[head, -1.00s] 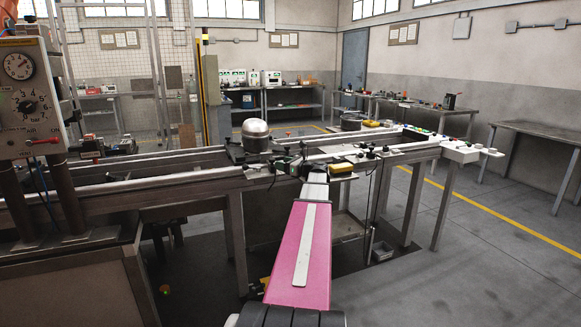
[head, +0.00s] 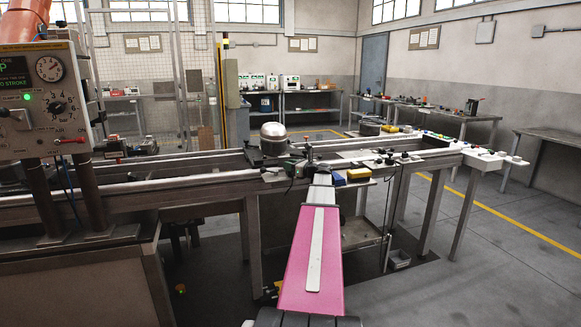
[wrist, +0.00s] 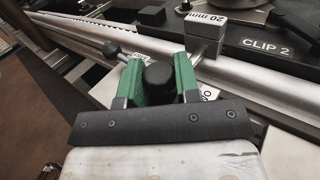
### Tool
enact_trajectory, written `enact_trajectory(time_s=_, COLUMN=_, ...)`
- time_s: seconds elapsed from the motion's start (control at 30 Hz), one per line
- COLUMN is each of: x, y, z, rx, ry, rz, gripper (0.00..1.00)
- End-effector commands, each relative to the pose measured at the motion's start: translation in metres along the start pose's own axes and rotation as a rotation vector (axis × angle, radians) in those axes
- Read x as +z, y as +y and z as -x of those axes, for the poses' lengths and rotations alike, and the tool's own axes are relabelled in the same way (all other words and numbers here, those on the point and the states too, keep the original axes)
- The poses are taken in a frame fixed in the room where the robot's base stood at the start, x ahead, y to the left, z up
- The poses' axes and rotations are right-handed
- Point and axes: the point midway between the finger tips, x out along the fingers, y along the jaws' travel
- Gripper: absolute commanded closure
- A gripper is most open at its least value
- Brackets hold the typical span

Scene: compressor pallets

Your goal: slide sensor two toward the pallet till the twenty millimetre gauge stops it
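My gripper (wrist: 158,80) has green fingers on either side of a round black knob (wrist: 158,74), and they appear to press on it. The knob seems to belong to sensor two; its body is mostly hidden under the fingers, and a small label there is not readable. The grey gauge block (wrist: 207,22) marked "20 mm" stands just beyond the right finger, by the rail. Behind it is the dark pallet (wrist: 305,60) with a "CLIP 2" label. In the head view, my gripper (head: 322,178) is at the conveyor's near edge, with its fingers too small to read.
A silvery domed compressor (head: 273,138) sits on the conveyor, left of my gripper. A yellow block (head: 359,173) lies close on the right. A metal rail (wrist: 245,80) runs past the fingers. The floor at right is open.

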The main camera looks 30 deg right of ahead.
Motion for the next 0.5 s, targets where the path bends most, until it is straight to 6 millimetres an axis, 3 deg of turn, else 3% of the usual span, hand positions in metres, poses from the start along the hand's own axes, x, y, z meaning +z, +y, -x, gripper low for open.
enact_trajectory(time_s=0.5, x=-0.0001, y=-0.0002, z=0.0, rx=0.0, ry=0.0, rz=0.0, gripper=0.96)
